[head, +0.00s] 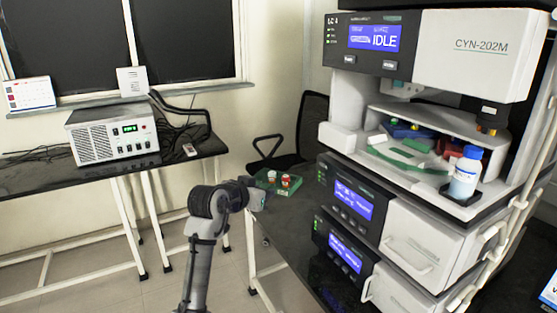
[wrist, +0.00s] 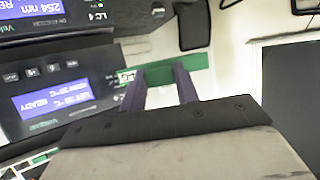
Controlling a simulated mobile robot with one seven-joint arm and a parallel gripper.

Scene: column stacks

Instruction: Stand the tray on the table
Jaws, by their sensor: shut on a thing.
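The small green tray (head: 279,188) carries red-and-white items and looks roughly level at the far end of the black table (head: 290,220). My gripper (head: 262,190) reaches it from the left at its near side. In the wrist view, the two purple fingers (wrist: 160,82) of my gripper are shut on the tray's green wall (wrist: 195,67). I cannot tell whether the tray's underside touches the table top or hangs just above it. The inside of the tray is hidden in the wrist view.
A tall instrument stack (head: 375,215) fills the right side of the table. A white-and-blue bottle (head: 465,175) and several coloured items stand in its open bay. A black chair (head: 312,125) is behind the tray. A side table with a grey box (head: 112,132) stands left.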

